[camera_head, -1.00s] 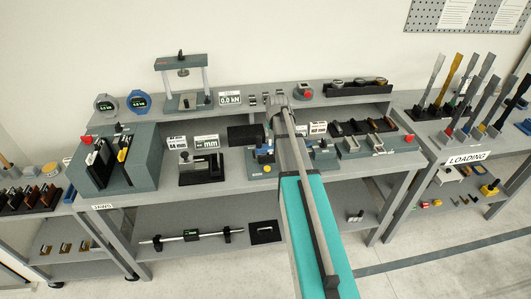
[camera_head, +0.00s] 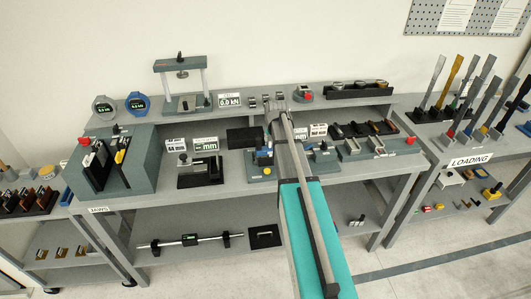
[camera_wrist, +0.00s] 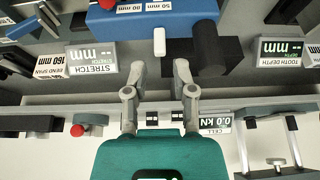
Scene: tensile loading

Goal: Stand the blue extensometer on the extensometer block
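A blue body with white 50 mm and 80 mm labels (camera_wrist: 140,20) fills the top of the wrist view, with a short white peg (camera_wrist: 159,42) on its near side. Some blue (camera_head: 263,157) also shows beside my arm on the bench in the head view. I cannot tell which part is the extensometer and which its block. My gripper (camera_wrist: 160,75) is open and empty, its fingers apart on either side of the peg's line in the picture, short of the blue body. In the head view my arm hides much of this spot.
A TOOTH DEPTH display (camera_wrist: 285,50) stands to the right. In the head view a frame with two posts (camera_head: 181,85) stands on the rear shelf, and a grey jaw rack (camera_head: 115,165) at left.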

